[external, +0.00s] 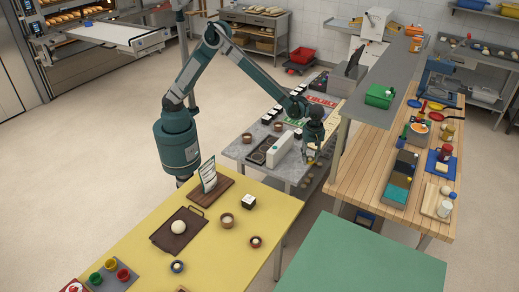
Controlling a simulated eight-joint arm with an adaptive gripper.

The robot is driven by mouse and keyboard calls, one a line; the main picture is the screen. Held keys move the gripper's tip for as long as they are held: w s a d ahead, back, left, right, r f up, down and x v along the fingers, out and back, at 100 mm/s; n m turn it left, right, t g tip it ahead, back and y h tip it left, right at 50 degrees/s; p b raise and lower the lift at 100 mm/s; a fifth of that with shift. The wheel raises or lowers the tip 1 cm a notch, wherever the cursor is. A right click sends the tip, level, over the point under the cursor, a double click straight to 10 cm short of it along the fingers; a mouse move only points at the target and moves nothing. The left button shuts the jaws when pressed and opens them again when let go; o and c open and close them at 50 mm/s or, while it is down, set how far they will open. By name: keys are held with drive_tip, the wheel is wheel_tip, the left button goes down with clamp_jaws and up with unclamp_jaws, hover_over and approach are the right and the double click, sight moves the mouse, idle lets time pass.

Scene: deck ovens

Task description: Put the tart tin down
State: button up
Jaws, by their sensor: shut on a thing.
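My gripper (312,156) is at the end of my arm, pointing down over the right end of the grey stone-topped table (236,154). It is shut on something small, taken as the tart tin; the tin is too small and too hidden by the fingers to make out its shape. A small yellow patch shows at the fingertips. I cannot tell whether the held thing touches the table top or hangs above it.
A white box (280,149) stands close left of my gripper, beside a dark tray (258,152). Small bowls and dark-and-white cubes stand farther back. A yellow table (215,255) is in front, a green one (365,262) front right. A wooden bench (365,170) with a raised shelf is right.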

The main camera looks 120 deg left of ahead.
drive_tip(key=s+a+n, duration=0.1)
drive_tip(key=s+a, duration=0.1)
drive_tip(key=a, duration=0.6)
drive_tip(key=s+a+n, duration=0.2)
drive_tip(key=a, duration=0.7)
drive_tip(key=s+a+n, duration=0.2)
drive_tip(key=s+a, duration=0.6)
drive_tip(key=a, duration=0.4)
drive_tip(key=s+a+n, duration=0.3)
drive_tip(key=s+a, duration=0.4)
drive_tip(key=a, duration=0.6)
drive_tip(key=s+a+n, duration=0.2)
drive_tip(key=s+a, duration=0.6)
drive_tip(key=a, duration=0.5)
drive_tip(key=shift+s+n, duration=0.3)
drive_tip(key=shift+s, duration=0.05)
drive_tip(key=shift+a, duration=0.1)
drive_tip(key=shift+f+b, duration=0.4)
drive_tip(key=shift+f, duration=2.65)
drive_tip(key=shift+f, duration=0.1)
drive_tip(key=shift+f, duration=1.8)
drive_tip(key=shift+f+b, duration=0.2)
drive_tip(key=shift+b, duration=0.15)
